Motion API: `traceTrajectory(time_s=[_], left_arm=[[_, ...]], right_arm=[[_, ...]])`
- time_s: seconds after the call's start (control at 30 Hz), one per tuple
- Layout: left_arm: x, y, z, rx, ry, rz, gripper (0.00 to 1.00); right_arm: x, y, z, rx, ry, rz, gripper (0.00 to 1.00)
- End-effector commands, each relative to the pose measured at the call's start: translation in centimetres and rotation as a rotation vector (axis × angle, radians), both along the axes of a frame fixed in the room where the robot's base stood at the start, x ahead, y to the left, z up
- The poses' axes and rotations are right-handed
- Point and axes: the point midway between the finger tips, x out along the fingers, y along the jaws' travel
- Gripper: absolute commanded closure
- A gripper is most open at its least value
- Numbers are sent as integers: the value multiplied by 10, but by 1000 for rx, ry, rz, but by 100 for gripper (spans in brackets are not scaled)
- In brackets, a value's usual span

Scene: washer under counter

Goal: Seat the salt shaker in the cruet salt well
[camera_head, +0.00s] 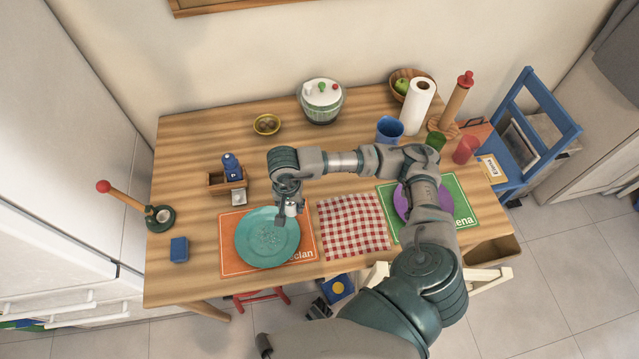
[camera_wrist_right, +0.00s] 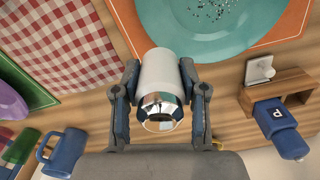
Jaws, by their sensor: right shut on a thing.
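My right gripper (camera_head: 285,208) is shut on the salt shaker (camera_head: 291,210), a white cylinder with a shiny metal end. In the right wrist view the shaker (camera_wrist_right: 160,78) sits between the two fingers, its metal end towards the camera. The gripper holds it over the right part of the teal plate. The wooden cruet (camera_head: 216,184) stands to the left of the gripper, beyond the plate. A blue shaker marked P (camera_head: 231,168) stands in one part of it; in the wrist view the cruet (camera_wrist_right: 290,82) shows an open part beside it. My left gripper is not in view.
A small white block (camera_head: 238,198) stands right by the cruet. The teal plate (camera_head: 251,250) has pale specks on it and lies on an orange mat (camera_head: 229,262). A checked cloth (camera_head: 352,222) lies right.

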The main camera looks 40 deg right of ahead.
Motion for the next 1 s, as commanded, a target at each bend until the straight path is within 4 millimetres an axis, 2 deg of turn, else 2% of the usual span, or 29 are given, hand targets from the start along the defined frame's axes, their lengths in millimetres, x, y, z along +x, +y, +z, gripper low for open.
traceTrajectory(time_s=[0.1,0.3,0.47,0.57,0.67,1.0], left_arm=[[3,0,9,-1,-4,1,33],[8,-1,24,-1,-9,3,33],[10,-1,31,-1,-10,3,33],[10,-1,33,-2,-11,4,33],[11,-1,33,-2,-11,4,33],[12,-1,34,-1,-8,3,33]], right_arm=[[-17,-5,-13,2,4,-154,100],[-38,-10,-25,5,8,-370,100],[-47,-12,-29,6,9,-468,100],[-46,-15,-30,7,10,-495,100],[-32,-24,-31,5,8,-506,100],[49,-79,-41,7,9,-505,100]])
